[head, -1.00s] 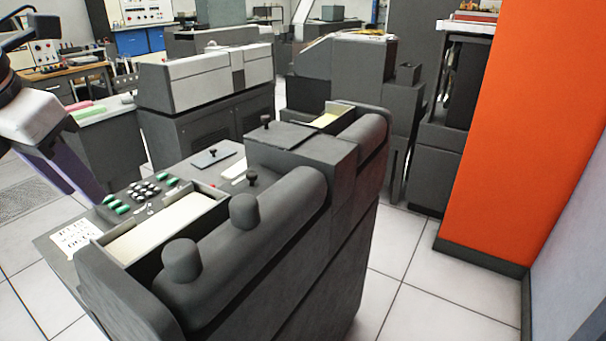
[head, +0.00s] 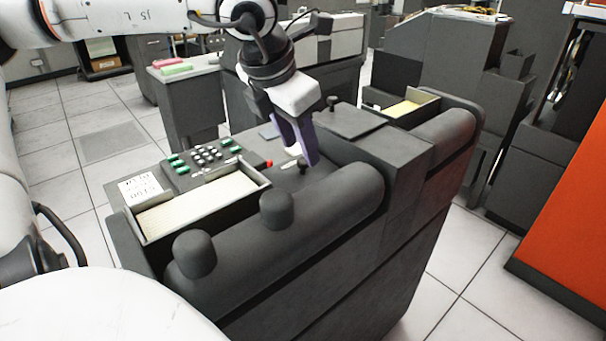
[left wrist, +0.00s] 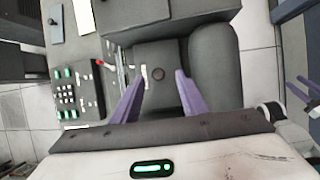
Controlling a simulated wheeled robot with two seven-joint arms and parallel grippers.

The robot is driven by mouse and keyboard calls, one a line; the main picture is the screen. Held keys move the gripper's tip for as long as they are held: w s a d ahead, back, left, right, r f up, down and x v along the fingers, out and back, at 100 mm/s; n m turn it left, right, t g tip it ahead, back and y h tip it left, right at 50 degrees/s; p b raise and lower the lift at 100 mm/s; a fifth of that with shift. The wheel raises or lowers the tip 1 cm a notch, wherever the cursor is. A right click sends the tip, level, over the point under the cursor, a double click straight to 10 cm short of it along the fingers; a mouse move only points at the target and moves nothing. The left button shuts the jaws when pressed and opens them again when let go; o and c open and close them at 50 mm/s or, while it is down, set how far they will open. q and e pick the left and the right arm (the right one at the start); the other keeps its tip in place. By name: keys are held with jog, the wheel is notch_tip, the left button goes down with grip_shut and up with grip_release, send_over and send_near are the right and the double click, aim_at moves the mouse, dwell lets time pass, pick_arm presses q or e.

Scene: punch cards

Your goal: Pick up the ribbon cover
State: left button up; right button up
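A dark grey cover with a round black knob, which I take for the ribbon cover (left wrist: 172,58), lies flat on the card machine. In the head view the cover (head: 287,178) is partly hidden behind the rounded housing and my left gripper. My left gripper (head: 302,157) points down over it, open and empty. In the left wrist view the two purple fingers (left wrist: 156,95) stand apart, one on either side of the knob, with no contact visible. My right gripper (left wrist: 302,92) shows at the right edge of that view, its purple fingers apart; it is outside the head view.
The card machine has a card tray (head: 200,205) at front, a keypad (head: 205,155), a second knobbed plate (head: 345,120) and a rear hopper (head: 405,105). Two rounded knobs (head: 276,210) rise from the long housing. An orange cabinet (head: 565,230) stands right.

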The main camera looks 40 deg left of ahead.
aim_at(301, 162)
pick_arm(q)
jog(key=x, duration=0.2)
jog(key=shift+a+f, duration=0.2)
jog(key=shift+f, duration=0.25)
jog(key=shift+w+f, duration=0.25)
jog(key=shift+f, duration=0.15)
grip_shut()
jog(key=shift+r, duration=0.15)
